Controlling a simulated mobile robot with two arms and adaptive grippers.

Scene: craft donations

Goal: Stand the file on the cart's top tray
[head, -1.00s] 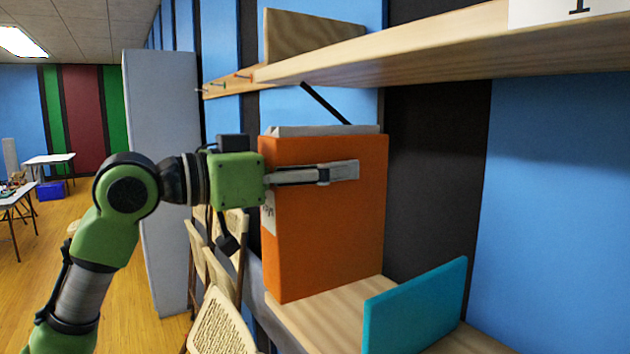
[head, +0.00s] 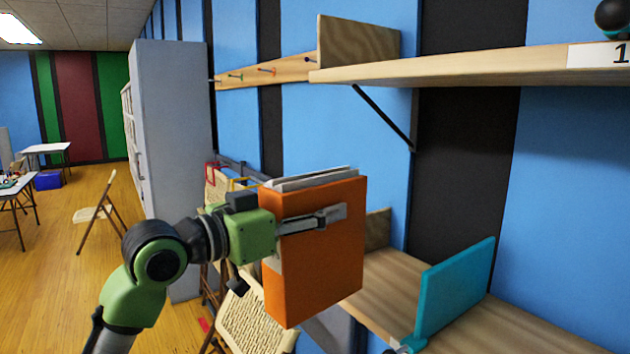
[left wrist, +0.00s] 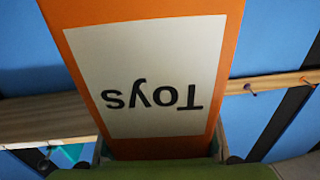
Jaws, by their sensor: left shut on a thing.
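The file is an orange box file (head: 322,265) with pale papers at its top. My left gripper (head: 325,218) is shut on it, one finger lying across its orange face, and holds it upright, slightly tilted, in front of the lower shelf. In the left wrist view the file (left wrist: 225,60) fills the middle, with a white label reading "Toys" upside down. The cart and its top tray are not seen. My right gripper is not in view.
The lower wooden shelf (head: 385,285) holds a teal upright divider (head: 455,288). An upper shelf (head: 460,68) juts out above. Folding chairs (head: 250,320) stand below and behind the file. A tall grey cabinet (head: 170,130) stands behind. Open wooden floor lies at left.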

